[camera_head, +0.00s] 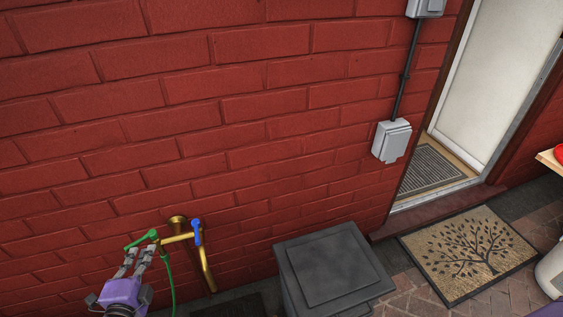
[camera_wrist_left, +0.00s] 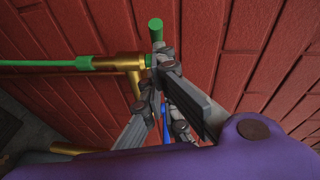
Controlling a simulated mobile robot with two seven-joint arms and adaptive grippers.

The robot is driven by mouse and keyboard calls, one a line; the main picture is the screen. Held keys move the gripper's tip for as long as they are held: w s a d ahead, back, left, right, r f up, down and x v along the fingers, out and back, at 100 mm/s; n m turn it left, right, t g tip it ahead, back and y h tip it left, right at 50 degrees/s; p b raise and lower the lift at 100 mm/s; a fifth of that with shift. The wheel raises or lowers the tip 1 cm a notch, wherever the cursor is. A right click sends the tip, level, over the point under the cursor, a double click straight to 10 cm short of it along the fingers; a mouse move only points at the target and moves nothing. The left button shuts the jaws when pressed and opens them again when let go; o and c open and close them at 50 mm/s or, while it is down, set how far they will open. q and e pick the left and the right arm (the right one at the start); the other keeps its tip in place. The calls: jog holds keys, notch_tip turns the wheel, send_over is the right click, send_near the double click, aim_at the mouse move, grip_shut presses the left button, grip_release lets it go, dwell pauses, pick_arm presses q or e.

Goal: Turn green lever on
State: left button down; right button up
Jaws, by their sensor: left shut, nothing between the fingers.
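The green lever (camera_head: 140,240) sits on the left end of a brass tap (camera_head: 180,238) low on the red brick wall. In the left wrist view, a green bar end (camera_wrist_left: 155,28), which looks like the lever, rises just beyond the fingertips. My left gripper (camera_head: 142,251) is shut and empty, right at the lever from below. I cannot tell if the fingers touch it. A blue lever (camera_head: 198,232) is on the tap's right side and partly shows behind the fingers in the wrist view (camera_wrist_left: 165,128). My right gripper is out of view.
A green hose (camera_head: 171,285) hangs from the tap's left outlet, and a brass pipe (camera_head: 208,270) runs down on the right. A dark grey box (camera_head: 335,265) stands right of the tap. A doormat (camera_head: 470,252) lies before the door.

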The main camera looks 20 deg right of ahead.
aim_at(140, 241)
pick_arm(q)
jog(key=a+m+h, duration=0.1)
jog(key=w+a+m+g+h+b, duration=0.1)
jog(key=h+b, duration=0.1)
jog(key=shift+w+a+m+h, duration=0.25)
jog(key=shift+a+m+h, duration=0.15)
